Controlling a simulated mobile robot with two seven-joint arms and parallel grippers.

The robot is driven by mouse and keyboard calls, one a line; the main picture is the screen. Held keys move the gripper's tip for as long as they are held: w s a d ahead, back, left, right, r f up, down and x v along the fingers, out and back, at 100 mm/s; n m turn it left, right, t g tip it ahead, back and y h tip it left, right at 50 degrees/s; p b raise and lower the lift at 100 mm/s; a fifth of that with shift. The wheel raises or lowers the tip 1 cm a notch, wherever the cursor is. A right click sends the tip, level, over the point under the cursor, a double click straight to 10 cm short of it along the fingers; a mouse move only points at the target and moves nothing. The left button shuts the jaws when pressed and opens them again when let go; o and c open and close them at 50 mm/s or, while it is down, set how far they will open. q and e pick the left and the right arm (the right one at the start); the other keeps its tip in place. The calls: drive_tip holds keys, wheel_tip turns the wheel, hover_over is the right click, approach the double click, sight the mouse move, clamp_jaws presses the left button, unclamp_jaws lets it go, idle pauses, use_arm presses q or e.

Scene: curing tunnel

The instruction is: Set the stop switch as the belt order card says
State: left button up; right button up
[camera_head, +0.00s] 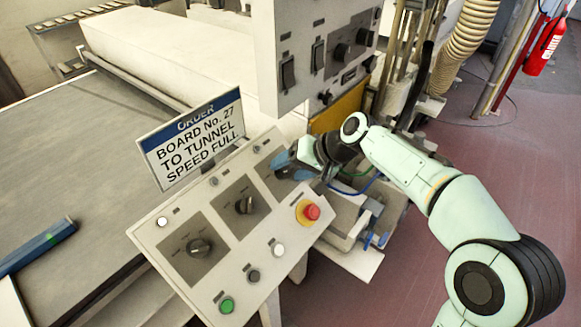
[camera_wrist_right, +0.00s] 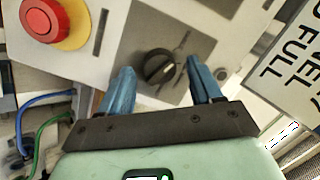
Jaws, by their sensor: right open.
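The order card (camera_head: 195,137) stands at the panel's back edge and reads "ORDER, BOARD No. 27 TO TUNNEL SPEED FULL". The sloped control panel (camera_head: 180,280) carries a left black rotary knob (camera_head: 199,247) and a middle one (camera_head: 244,205). My right gripper (camera_head: 284,167) is over the panel's right end, its blue fingers hiding what lies beneath. In the right wrist view, the open fingers (camera_wrist_right: 160,75) are either side of a black rotary knob (camera_wrist_right: 158,67) with a pale mark; contact cannot be told. Its label is unreadable. The card (camera_wrist_right: 295,65) also shows there. My left gripper is not in view.
A red mushroom button (camera_head: 311,212) on a yellow base sits near the gripper. The panel also has a green button (camera_head: 227,306) and several small buttons. An upright switch box (camera_head: 300,50) stands behind. A blue bar (camera_head: 38,245) lies on the grey belt (camera_head: 80,140).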

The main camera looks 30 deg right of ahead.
drive_tip(key=shift+w+a+f, duration=0.1)
drive_tip(key=shift+w+f, duration=0.05)
drive_tip(key=shift+f, duration=0.05)
drive_tip(key=c, duration=1)
drive_tip(key=shift+c, duration=0.2)
